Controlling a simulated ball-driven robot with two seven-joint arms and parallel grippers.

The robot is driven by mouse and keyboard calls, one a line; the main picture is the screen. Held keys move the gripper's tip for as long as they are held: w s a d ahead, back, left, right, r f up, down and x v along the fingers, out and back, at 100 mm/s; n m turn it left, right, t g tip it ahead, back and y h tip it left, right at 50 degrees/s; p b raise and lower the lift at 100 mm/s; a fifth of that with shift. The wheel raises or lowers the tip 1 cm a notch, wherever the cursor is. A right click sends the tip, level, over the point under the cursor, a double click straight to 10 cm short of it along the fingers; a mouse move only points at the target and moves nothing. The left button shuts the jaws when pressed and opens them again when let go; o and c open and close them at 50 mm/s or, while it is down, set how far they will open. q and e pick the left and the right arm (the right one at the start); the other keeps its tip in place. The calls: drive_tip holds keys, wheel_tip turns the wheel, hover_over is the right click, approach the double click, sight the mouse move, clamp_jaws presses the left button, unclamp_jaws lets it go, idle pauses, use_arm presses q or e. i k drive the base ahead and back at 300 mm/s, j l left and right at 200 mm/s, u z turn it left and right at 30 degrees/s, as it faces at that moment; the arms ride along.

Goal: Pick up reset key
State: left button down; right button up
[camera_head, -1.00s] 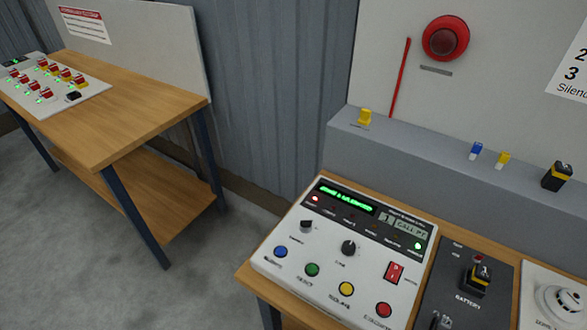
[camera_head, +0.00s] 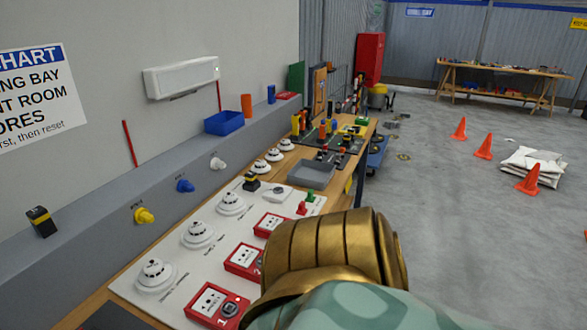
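I cannot pick out a reset key for certain in this view. Several red call points stand on the white panel (camera_head: 185,262), the nearest one (camera_head: 215,305) marked 1, with a dark round part on its right side. A second call point (camera_head: 243,260) and a third (camera_head: 270,224) sit behind it. A small red piece (camera_head: 302,208) and a green piece (camera_head: 310,197) stand near the panel's far right corner; they are too small to identify. A gold and pale green part of my arm covers the panel's near right side. Neither gripper is in view.
White detectors (camera_head: 156,274) line the panel. Yellow (camera_head: 144,215), blue (camera_head: 184,186) and white knobs project from the grey ledge (camera_head: 85,232), which bears a black-yellow block (camera_head: 41,221). A grey tray (camera_head: 312,175) lies beyond. Orange cones (camera_head: 483,146) stand on the open floor at right.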

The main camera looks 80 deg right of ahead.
sight(302, 205)
drive_tip(key=z, duration=2.7)
